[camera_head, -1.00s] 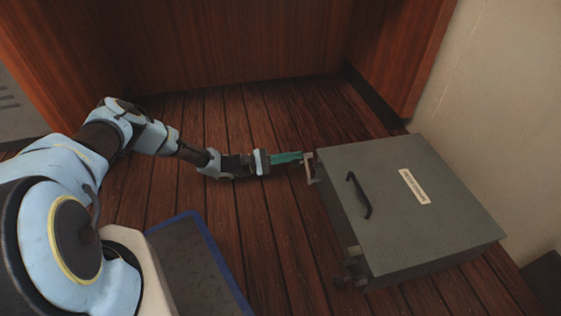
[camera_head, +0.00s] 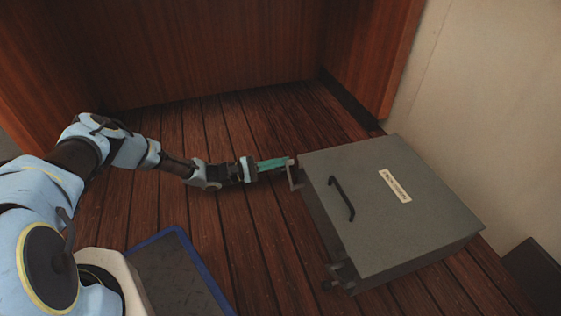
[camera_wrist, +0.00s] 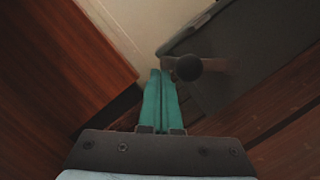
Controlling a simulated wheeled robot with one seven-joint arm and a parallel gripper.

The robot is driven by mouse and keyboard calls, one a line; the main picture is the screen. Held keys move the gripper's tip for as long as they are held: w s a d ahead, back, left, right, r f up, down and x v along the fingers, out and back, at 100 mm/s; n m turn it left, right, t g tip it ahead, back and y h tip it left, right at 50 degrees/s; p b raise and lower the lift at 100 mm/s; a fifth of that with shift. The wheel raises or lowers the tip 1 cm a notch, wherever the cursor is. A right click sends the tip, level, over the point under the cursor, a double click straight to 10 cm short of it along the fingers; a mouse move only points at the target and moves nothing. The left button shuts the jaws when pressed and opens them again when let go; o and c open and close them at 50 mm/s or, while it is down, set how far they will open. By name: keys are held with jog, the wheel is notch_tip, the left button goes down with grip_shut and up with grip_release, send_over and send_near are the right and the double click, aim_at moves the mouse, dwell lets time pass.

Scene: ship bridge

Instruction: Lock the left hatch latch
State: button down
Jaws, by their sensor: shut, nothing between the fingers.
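The grey hatch (camera_head: 370,240) is a low box with a closed lid, a black handle (camera_head: 341,198) and a pale label on top. The left latch (camera_head: 293,175) is a small pale bracket on the hatch's near side, at its far corner. In the wrist view a dark round knob on a short bar (camera_wrist: 188,67) shows beside the fingertips. My gripper (camera_head: 288,162) has green fingers, shut and empty, with tips at the top of the latch. I cannot tell whether they touch it. A second latch (camera_head: 340,273) sits at the hatch's nearer corner.
A wooden wall (camera_head: 220,50) stands behind, and a pale wall (camera_head: 470,110) is to the right of the hatch. A dark blue-edged mat or platform (camera_head: 178,275) lies at the lower left. The plank floor (camera_head: 250,235) between it and the hatch is clear.

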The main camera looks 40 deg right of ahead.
jog(key=shift+r, duration=0.25)
jog(key=s+a+r+m+y+p, duration=0.2)
jog(key=s+r+m+p, duration=0.2)
jog(key=m+p, duration=0.5)
jog(key=shift+s+r, duration=0.15)
jog(key=shift+s, duration=0.4)
jog(key=shift+p, duration=0.3)
jog(key=shift+a, duration=0.1)
